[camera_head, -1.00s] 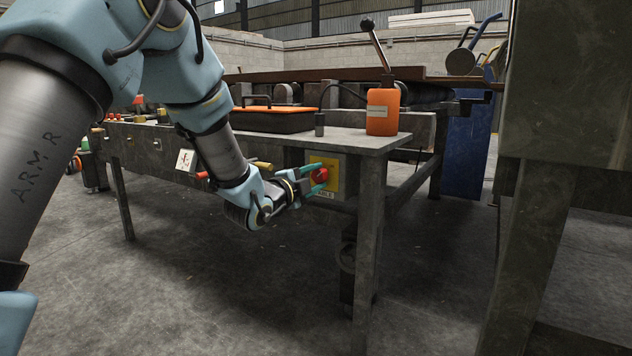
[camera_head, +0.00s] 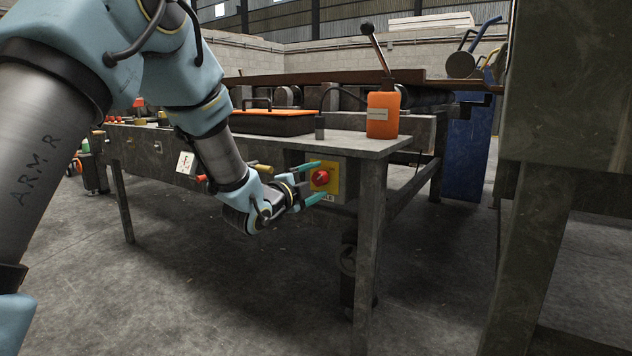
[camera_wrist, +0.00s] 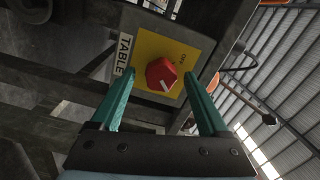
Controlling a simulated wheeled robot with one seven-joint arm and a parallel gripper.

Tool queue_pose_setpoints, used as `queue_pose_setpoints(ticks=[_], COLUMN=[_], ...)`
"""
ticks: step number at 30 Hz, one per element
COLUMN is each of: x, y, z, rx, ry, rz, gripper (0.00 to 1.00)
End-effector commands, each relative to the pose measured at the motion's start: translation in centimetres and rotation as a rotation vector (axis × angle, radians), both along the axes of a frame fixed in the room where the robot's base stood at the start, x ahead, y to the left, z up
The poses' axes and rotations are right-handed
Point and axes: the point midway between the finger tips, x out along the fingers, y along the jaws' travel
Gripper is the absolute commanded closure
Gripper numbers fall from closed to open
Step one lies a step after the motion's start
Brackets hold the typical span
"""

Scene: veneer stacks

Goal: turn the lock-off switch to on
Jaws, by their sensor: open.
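The lock-off switch is a red knob (camera_head: 320,178) on a yellow plate (camera_head: 331,168), on a grey box at the front of the metal table. In the wrist view the red knob (camera_wrist: 161,75) carries a white pointer mark on its lower part, and the yellow plate (camera_wrist: 150,47) has small lettering, partly legible. A white label reading "TABLE" (camera_wrist: 123,50) is beside the plate. My gripper (camera_head: 309,182) is open in front of the box. In the wrist view its green fingers (camera_wrist: 163,80) are apart, one on each side of the knob, with nothing held; contact cannot be told.
The table (camera_head: 345,145) bears an orange bottle-like unit (camera_head: 383,115) with a lever and a black-and-orange case (camera_head: 270,122). A grey post stands at right; the floor before the table is clear.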

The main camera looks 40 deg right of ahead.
Motion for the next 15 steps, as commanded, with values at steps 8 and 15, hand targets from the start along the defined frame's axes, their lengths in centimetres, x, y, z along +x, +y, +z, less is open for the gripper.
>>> queue_pose_setpoints(ticks=[8,15], x=[-1.1,-2.2], y=[4.4,8.5], z=[0.2,0.1], rx=[0.002,0.002], ry=[0.001,0.001], rz=[0.001,0.001], gripper=[0.22,0.22])
